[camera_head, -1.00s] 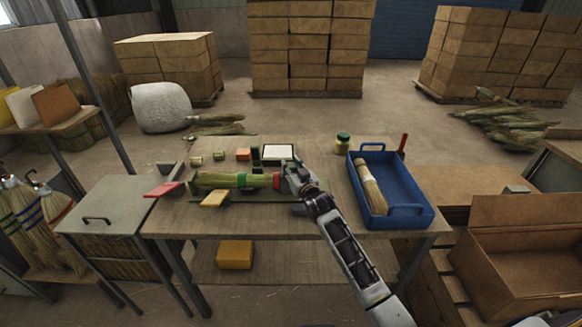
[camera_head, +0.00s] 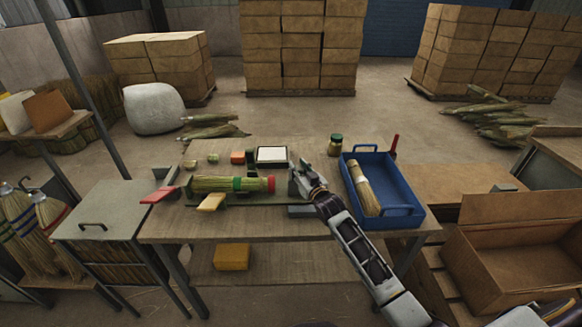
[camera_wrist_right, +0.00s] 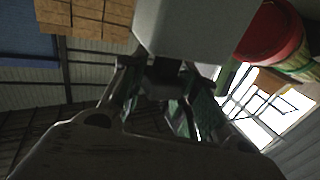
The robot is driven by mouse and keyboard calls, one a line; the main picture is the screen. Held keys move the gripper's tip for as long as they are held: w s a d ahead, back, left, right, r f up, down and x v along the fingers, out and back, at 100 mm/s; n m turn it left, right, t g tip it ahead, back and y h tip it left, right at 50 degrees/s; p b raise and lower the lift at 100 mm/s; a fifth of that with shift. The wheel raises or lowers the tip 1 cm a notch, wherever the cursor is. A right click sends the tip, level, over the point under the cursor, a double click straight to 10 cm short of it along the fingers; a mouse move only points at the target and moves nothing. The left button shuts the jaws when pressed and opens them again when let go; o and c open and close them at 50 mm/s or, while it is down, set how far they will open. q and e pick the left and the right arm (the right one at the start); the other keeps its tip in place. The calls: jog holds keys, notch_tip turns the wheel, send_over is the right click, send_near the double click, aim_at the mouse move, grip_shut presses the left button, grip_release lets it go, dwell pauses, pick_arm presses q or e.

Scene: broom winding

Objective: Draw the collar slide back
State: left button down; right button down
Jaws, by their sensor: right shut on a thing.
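A straw bundle (camera_head: 212,184) with a green band (camera_head: 238,184) lies along a bench-top rig. A red ring (camera_head: 271,184) sits at its right end. My right gripper (camera_head: 295,180) is just right of the red ring, with a small gap between them. In the right wrist view, the fingers (camera_wrist_right: 165,85) are shut on a pale grey block, which I take as the collar slide (camera_wrist_right: 195,28). The red ring (camera_wrist_right: 268,32) shows beside the block there. In the head view my gripper largely hides the slide. My left gripper is not in view.
A blue tray (camera_head: 413,193) holding a small brush (camera_head: 363,188) stands right of my arm. A dark jar (camera_head: 335,145) stands behind, near a white pad (camera_head: 272,155). A yellow piece (camera_head: 211,202) and a red lever (camera_head: 159,194) sit at the rig's left front.

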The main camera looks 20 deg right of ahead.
jog(key=shift+s+d, duration=0.15)
jog(key=shift+d, duration=0.6)
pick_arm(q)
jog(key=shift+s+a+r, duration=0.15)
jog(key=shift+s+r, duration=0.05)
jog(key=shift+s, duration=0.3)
pick_arm(e)
jog(key=c, duration=1.4)
grip_release()
jog(key=o, duration=0.3)
jog(key=shift+s+d, duration=0.1)
jog(key=shift+d, duration=0.05)
jog(key=shift+s+d, duration=0.2)
jog(key=shift+s, duration=1.8)
jog(key=shift+s+d, duration=0.2)
jog(key=shift+s, duration=1.75)
jog(key=shift+s+d, duration=0.2)
jog(key=shift+s, duration=1.8)
